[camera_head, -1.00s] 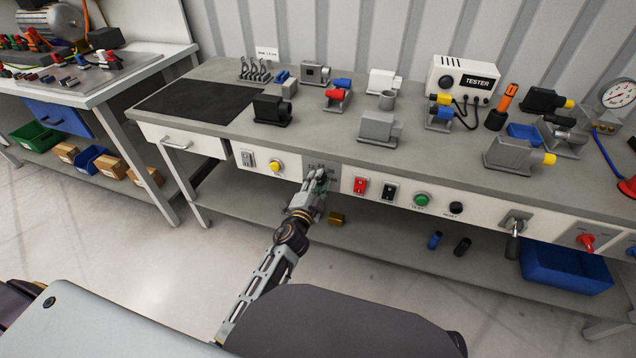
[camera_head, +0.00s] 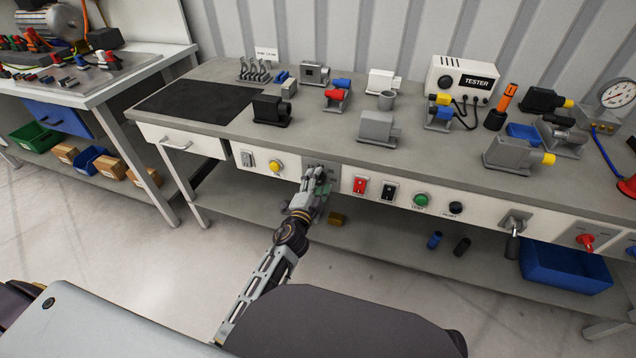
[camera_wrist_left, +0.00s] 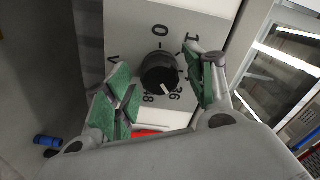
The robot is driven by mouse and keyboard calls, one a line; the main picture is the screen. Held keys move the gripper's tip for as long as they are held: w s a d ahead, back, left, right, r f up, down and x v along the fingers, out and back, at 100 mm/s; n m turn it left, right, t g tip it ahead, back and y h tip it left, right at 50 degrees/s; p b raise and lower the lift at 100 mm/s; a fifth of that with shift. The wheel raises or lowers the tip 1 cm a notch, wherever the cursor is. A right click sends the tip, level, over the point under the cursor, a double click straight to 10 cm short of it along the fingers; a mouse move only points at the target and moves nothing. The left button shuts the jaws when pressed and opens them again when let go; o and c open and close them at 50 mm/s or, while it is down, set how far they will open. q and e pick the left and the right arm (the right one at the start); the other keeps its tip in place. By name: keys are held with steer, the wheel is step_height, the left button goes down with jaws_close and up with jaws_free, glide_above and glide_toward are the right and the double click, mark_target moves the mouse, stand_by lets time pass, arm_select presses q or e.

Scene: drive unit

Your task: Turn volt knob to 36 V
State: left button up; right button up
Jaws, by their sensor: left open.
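The black volt knob (camera_wrist_left: 158,72) sits on a grey dial plate in the left wrist view. Its white pointer mark points down-right, toward the printed 36. The marks 0, 12, 48 and V also show; the 24 cannot be made out, with a finger over that side. My left gripper (camera_wrist_left: 160,90) is open, its green-padded fingers on either side of the knob with visible gaps. In the head view, my left gripper (camera_head: 318,178) is at the dial plate (camera_head: 322,164) on the bench front and hides the knob. My right gripper is not in view.
On the bench front, a yellow button (camera_head: 275,166) is left of the dial; a red switch (camera_head: 360,185), black switch (camera_head: 388,192) and green button (camera_head: 421,200) are to its right. A drawer handle (camera_head: 176,144) juts out farther left. Open floor lies before the bench.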

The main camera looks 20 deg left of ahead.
mark_target(321, 155)
arm_select(q)
steer(key=shift+r, duration=0.15)
steer(key=shift+w+r, duration=0.2)
steer(key=shift+r, duration=1)
steer(key=shift+w+r, duration=0.15)
steer(key=shift+r, duration=1)
steer(key=o, duration=0.5)
steer(key=r, duration=0.3)
steer(key=shift+w+r, duration=0.25)
steer(key=shift+r, duration=0.05)
steer(key=shift+s+a+r, duration=0.2)
steer(key=shift+s+r, duration=0.6)
steer(key=shift+r, duration=0.15)
steer(key=c, duration=0.5)
steer(key=shift+w+f, duration=0.2)
steer(key=shift+w, duration=0.05)
steer(key=shift+d, duration=0.15)
steer(key=shift+s, duration=0.1)
